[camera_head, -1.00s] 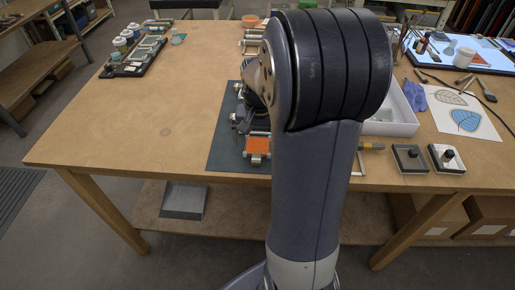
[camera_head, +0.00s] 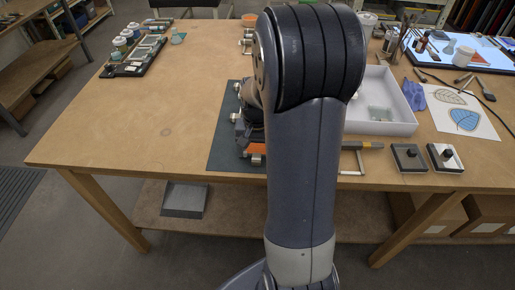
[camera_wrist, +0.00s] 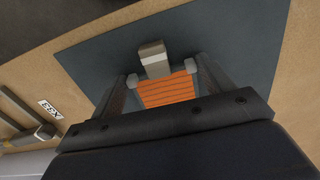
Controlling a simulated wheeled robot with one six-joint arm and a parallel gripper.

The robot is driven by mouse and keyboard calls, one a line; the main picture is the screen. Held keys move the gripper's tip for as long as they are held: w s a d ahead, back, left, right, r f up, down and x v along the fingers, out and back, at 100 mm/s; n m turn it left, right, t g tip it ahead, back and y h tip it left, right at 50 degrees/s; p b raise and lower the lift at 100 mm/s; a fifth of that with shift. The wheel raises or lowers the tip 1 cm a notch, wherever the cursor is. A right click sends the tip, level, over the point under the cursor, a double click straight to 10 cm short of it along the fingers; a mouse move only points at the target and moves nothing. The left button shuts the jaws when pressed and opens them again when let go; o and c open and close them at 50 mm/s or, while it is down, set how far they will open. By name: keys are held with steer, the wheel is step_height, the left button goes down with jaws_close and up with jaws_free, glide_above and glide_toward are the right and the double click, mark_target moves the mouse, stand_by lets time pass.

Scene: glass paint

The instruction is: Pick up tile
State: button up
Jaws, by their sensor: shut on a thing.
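The orange ribbed tile (camera_wrist: 168,91) lies between the two fingers of my gripper (camera_wrist: 162,75) in the wrist view. The fingers are shut on it, one at each side edge. A grey block with a pale top (camera_wrist: 153,58) is right at the tile's far edge. In the head view the orange tile (camera_head: 257,148) shows only in part near the front edge of the dark mat (camera_head: 223,150). My arm and gripper hide the rest of it. I cannot tell whether the tile is clear of the mat.
A white tray (camera_head: 402,120) holding a pale clear piece stands right of my arm. A dark rack (camera_head: 134,58) stands at the back left. The left table is clear.

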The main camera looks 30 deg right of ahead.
mark_target(257, 153)
steer(key=c, duration=0.3)
steer(key=shift+c, duration=0.2)
step_height(257, 153, up, 10)
steer(key=shift+b, duration=0.45)
